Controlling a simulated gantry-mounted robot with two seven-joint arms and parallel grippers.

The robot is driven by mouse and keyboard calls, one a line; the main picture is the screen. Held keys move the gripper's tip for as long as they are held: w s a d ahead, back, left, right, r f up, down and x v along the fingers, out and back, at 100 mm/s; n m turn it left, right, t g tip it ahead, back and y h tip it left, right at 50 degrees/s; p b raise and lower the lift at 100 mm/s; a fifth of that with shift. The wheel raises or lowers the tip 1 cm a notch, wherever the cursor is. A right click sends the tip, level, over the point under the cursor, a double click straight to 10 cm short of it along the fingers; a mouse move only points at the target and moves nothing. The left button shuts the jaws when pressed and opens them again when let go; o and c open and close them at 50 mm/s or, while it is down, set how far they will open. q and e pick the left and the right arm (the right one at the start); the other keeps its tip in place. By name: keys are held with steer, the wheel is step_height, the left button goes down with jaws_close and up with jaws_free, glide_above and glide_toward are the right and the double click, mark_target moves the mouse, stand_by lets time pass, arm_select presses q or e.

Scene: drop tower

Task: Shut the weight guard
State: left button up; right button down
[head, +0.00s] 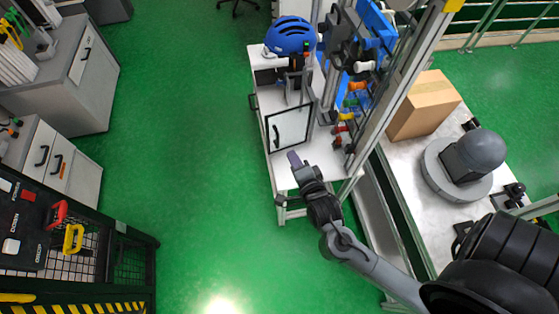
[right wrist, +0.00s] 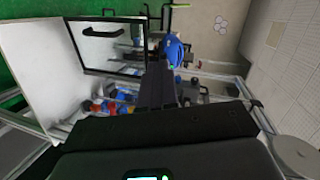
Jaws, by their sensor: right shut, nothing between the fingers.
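A framed panel with a dark edge and a black handle (head: 277,136), which looks like the weight guard (head: 293,125), stands at the front of the white tower bench. It stands out from the shelf at an angle; I cannot tell its exact opening. It also shows in the right wrist view (right wrist: 108,42), with its handle near the top. My right gripper (head: 294,160) is shut and empty, just below the panel's lower edge in the head view. I cannot tell if it touches the panel. In the right wrist view its dark fingers (right wrist: 157,85) point towards the panel's edge. My left gripper is not in view.
A blue helmet (head: 290,35) sits at the back of the bench. The metal tower post (head: 405,85) rises right of the panel, with colored parts (head: 355,98) beside it. A cardboard box (head: 424,103) stands on the right table. Green floor left of the bench is clear.

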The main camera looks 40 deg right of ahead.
step_height(320, 180, down, 13)
steer(key=w+d+m+h+b, duration=0.15)
steer(key=m+h+b, duration=0.25)
steer(key=b, duration=0.8)
steer(key=t+b, duration=0.1)
steer(key=b, duration=1.2)
glide_toward(278, 144)
steer(key=b+x, duration=0.2)
steer(key=x, duration=0.3)
steer(key=shift+x, duration=0.9)
steer(key=shift+r, duration=0.1)
